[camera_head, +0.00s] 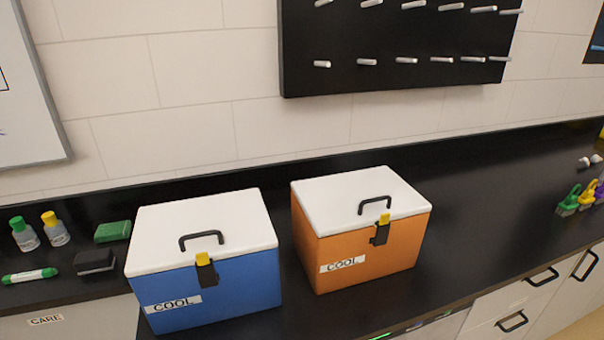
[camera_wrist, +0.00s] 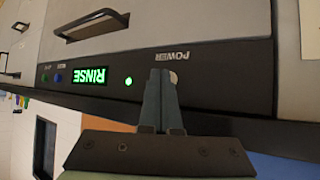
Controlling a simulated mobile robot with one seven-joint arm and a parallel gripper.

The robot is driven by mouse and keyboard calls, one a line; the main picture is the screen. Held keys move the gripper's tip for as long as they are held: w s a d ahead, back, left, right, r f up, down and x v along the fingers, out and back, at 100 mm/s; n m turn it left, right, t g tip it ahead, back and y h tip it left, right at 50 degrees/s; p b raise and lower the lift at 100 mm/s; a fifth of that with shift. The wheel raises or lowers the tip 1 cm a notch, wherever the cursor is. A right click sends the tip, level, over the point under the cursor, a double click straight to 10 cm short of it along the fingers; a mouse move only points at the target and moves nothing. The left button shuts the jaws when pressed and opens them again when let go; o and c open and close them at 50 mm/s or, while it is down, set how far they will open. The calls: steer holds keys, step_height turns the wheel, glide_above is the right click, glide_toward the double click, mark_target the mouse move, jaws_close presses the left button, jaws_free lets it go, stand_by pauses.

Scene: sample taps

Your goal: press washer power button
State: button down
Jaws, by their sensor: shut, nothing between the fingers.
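The washer's dark control panel (camera_wrist: 215,85) runs across the upper part of the wrist view, which is upside down. The pale round power button (camera_wrist: 174,78) sits beside the POWER label (camera_wrist: 172,57). The panel also has a green lit display (camera_wrist: 90,75) reading RINSE and a small green light (camera_wrist: 128,81). My gripper (camera_wrist: 160,72) is shut and empty, with its fingertips over the panel right by the button, partly covering it. I cannot tell whether they touch. In the head view only a sliver of the panel (camera_head: 425,322) shows below the counter edge.
A blue cooler (camera_head: 230,285) and an orange cooler (camera_head: 350,255) stand on the black counter (camera_head: 480,210). Bottles (camera_head: 24,237) and a green sponge (camera_head: 112,232) are at left. A washer handle (camera_wrist: 92,27) projects near the panel in the wrist view.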

steer(key=shift+s+d, duration=0.1)
steer(key=shift+s, duration=0.05)
steer(key=shift+s+d, duration=0.1)
steer(key=shift+s, duration=0.2)
stand_by(0.4)
steer(key=s, duration=0.2)
steer(key=s+d+p, duration=0.1)
steer(key=s, duration=0.2)
steer(key=shift+s+d+p, duration=0.35)
steer(key=shift+d+p, duration=0.05)
